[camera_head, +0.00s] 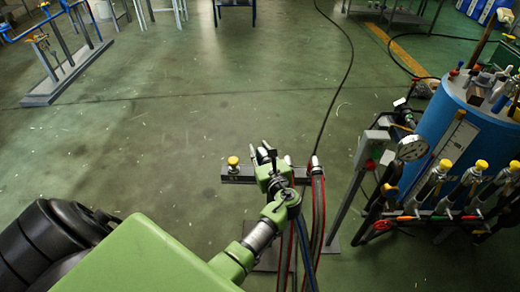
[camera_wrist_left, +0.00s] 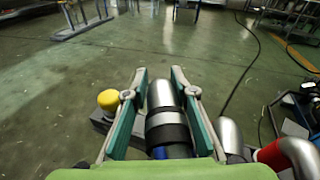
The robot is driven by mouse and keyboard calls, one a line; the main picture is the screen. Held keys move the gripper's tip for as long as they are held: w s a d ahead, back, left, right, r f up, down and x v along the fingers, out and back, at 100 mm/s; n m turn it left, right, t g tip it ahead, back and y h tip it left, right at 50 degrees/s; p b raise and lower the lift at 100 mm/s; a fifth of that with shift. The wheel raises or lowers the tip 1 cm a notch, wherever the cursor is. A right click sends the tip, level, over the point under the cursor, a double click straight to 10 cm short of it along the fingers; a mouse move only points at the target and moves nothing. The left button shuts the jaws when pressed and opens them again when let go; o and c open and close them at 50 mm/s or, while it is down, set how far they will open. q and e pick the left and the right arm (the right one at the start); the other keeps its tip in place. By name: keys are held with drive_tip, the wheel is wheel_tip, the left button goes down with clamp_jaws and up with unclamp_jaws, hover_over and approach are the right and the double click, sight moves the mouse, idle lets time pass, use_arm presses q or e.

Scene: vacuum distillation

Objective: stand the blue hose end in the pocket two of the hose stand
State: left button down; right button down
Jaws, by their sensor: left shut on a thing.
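My left gripper (camera_head: 268,156) is shut on the blue hose end (camera_wrist_left: 162,97), a metal cylinder with a black band and a bit of blue below it. In the left wrist view the fingers (camera_wrist_left: 160,82) flank it, and it points up and away. The blue hose (camera_head: 305,245) hangs down below the gripper in the head view. The hose stand (camera_head: 238,174) is a dark bar partly behind the gripper. I cannot tell whether the hose end is over or in a pocket; the gripper hides that part. My right gripper is not in view.
A yellow-topped fitting (camera_head: 233,162) is on the bar's left end. Another metal hose end (camera_head: 315,165) with red hose stands on the right. A post with a gauge (camera_head: 412,148) and a blue tank (camera_head: 470,125) are farther right. Open floor (camera_head: 180,100) lies beyond.

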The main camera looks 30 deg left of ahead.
use_arm(q)
drive_tip(key=shift+f+b, duration=1.3)
drive_tip(key=shift+f, duration=0.45)
drive_tip(key=c, duration=1.6)
unclamp_jaws()
drive_tip(key=shift+f, duration=0.1)
drive_tip(key=shift+s+d, duration=0.1)
drive_tip(key=v, duration=1.2)
